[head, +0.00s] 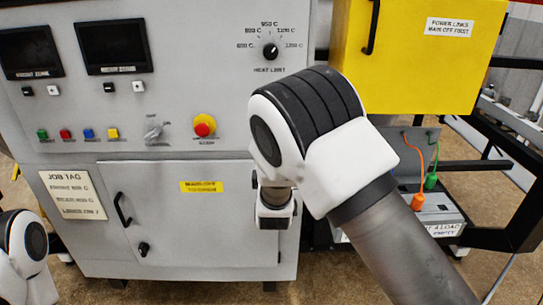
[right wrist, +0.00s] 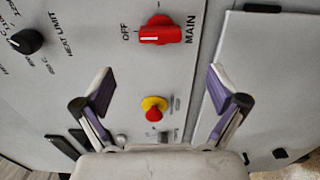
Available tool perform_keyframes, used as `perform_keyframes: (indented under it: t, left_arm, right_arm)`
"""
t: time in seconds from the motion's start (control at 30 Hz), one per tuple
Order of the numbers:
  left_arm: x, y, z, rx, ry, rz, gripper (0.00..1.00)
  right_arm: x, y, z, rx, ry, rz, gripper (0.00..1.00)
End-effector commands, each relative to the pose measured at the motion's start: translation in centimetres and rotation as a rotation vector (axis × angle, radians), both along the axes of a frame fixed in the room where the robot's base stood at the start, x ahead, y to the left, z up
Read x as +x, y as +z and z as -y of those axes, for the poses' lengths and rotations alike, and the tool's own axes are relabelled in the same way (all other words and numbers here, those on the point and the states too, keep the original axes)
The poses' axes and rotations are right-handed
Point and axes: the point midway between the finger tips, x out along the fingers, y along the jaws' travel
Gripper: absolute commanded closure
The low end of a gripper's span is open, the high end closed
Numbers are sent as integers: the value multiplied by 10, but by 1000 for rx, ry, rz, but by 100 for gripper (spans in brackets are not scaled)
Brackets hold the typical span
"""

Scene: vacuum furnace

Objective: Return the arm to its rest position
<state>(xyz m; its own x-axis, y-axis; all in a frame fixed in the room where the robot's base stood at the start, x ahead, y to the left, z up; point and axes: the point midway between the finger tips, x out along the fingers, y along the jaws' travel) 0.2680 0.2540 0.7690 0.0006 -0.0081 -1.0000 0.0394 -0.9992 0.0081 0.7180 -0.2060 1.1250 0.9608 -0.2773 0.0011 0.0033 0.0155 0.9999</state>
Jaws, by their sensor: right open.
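My right arm (head: 310,140) reaches up from the lower right in the head view, in front of the grey furnace panel (head: 205,90). It hides its own gripper there. In the right wrist view my right gripper (right wrist: 160,82) is open, with nothing between its fingers. Beyond the fingers are the red main switch (right wrist: 161,31), marked OFF and MAIN, and a red button on a yellow collar (right wrist: 154,108). I cannot tell the gap to the panel. Only links of my left arm (head: 27,255) show at the lower left; its gripper is out of view.
The yellow power links box (head: 420,60) stands at the upper right. Below it are an orange plug (head: 416,200) and a green plug (head: 431,181) with cables. The heat limit knob (head: 270,51) and a closed lower door (head: 190,225) are on the panel side.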

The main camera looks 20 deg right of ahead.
Motion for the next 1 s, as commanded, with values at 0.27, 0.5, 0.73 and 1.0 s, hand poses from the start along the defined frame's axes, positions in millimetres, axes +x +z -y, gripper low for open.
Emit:
perform_keyframes:
  t: [0.27, 0.5, 0.73, 1.0]
  left_arm:
    - [0, 0, 0, 0, 0, 0, 60]
    - [0, 0, 0, 0, 0, 0, 60]
    - [0, 0, 0, 0, 0, 0, 60]
    - [0, 0, 0, 0, 0, 0, 60]
  right_arm:
    - [0, -4, 0, 0, 0, -5, 4]
    - [-35, -120, 41, 32, -62, -220, 4]
    - [-167, -280, 78, 267, -119, -635, 4]
    - [-392, -365, 66, 951, -546, -1051, 4]
